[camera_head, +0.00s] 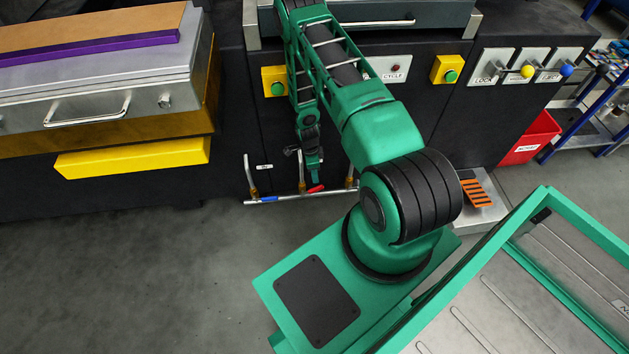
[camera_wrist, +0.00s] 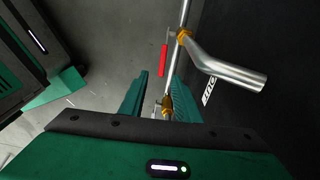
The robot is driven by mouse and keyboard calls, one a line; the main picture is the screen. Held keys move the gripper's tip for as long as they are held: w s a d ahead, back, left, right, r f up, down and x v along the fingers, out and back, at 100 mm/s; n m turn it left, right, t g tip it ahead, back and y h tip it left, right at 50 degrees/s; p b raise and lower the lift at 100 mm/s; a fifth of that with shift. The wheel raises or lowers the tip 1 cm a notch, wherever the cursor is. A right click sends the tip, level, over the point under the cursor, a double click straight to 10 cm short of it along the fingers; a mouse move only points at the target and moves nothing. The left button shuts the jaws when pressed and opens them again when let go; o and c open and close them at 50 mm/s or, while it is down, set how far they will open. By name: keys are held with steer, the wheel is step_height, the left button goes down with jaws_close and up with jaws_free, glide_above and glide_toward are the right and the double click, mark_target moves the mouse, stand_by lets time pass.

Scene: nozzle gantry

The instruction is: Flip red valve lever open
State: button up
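The red valve lever (camera_head: 316,188) sits on a thin metal pipe (camera_head: 288,197) low in front of the black machine. In the wrist view the red lever (camera_wrist: 163,60) lies alongside the pipe (camera_wrist: 184,14), left of a brass fitting (camera_wrist: 184,35). My gripper (camera_head: 315,178) points down just above the lever in the head view. In the wrist view my gripper (camera_wrist: 161,74) is open, its two green fingers apart. The lever shows just beyond the fingertips, and nothing appears gripped. A second brass fitting (camera_wrist: 167,104) shows between the fingers.
A blue lever (camera_head: 268,199) is on the same pipe, to the left. A bent silver pipe (camera_wrist: 230,67) sticks out right of the fingers. The black machine front (camera_head: 225,165) stands behind the pipe. A red bin (camera_head: 531,138) is at the right. Grey floor is open at lower left.

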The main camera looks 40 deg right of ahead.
mark_target(318, 187)
steer(key=s+d+f+t+y, duration=0.2)
steer(key=d+t+y, duration=0.1)
steer(key=d+y, duration=0.2)
steer(key=x, duration=1)
steer(key=shift+s+f, duration=0.2)
steer(key=shift+f, duration=0.1)
jaws_close()
